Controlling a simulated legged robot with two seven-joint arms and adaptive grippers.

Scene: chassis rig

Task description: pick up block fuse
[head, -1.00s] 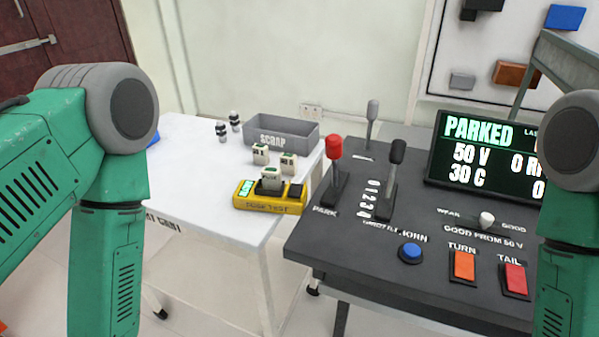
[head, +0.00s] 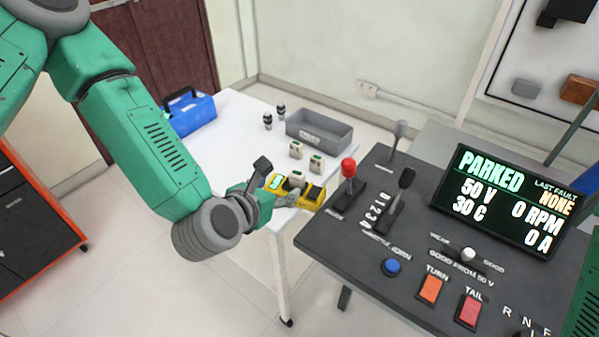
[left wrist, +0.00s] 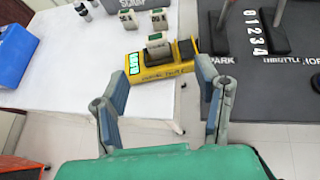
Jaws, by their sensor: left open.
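Pale block fuses with green tops show on the white table. Two stand loose behind the tester, one block fuse (head: 296,150) and another block fuse (head: 316,163). A third block fuse (head: 297,179) sits upright in the yellow fuse tester (head: 312,201), whose small screen is lit green. My left gripper (head: 277,184) is at the table's front edge by the tester. In the left wrist view its fingers (left wrist: 166,95) are spread wide and empty, with the tester (left wrist: 165,70) and its block fuse (left wrist: 158,46) ahead between and beyond them. My right gripper is out of view.
A grey scrap bin (head: 320,133) stands behind the fuses, with two small dark-and-white cylinders (head: 274,117) to its left. A blue toolbox (head: 188,113) is at far left. The dark control console (head: 360,245), with upright levers, is close on the right.

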